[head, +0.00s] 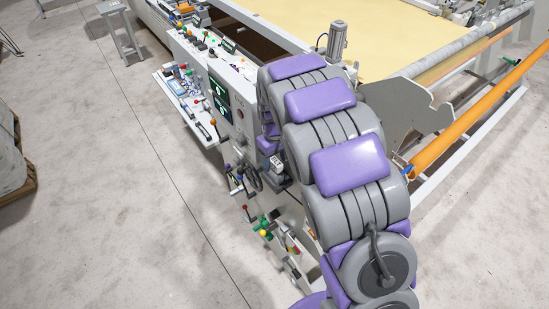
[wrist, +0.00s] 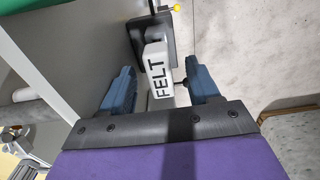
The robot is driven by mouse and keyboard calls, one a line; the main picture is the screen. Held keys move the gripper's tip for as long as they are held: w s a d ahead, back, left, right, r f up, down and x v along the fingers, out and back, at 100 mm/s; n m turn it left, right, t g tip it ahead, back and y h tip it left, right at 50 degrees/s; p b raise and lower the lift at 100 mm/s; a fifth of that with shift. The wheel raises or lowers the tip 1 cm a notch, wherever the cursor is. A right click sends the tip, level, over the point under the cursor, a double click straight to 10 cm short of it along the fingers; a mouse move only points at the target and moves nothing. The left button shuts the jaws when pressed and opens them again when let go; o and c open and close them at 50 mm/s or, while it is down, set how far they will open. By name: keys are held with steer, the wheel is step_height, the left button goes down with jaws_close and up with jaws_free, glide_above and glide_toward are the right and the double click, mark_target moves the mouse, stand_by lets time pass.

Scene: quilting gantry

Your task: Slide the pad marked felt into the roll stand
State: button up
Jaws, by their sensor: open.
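In the wrist view, the pad marked FELT (wrist: 157,68) is a white block with black letters, set against a dark mount (wrist: 148,30) on a grey panel. My gripper (wrist: 163,78) is open, with one blue finger on each side of the pad. A gap shows between each finger and the white face, and the pad is not gripped. In the head view my own arm covers most of the area around the gripper, and I cannot make out its fingers there. I cannot tell for sure which part is the roll stand.
A control console (head: 220,95) with levers, knobs and screens stands left of my arm. Yellow cloth (head: 395,40) lies on the gantry behind. An orange roll (head: 480,105) runs along the right side. The concrete floor at left is mostly clear.

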step_height(320, 180, up, 17)
steer(key=shift+r+b, duration=0.15)
steer(key=shift+b, duration=0.15)
stand_by(0.4)
steer(key=shift+a, duration=0.1)
stand_by(0.4)
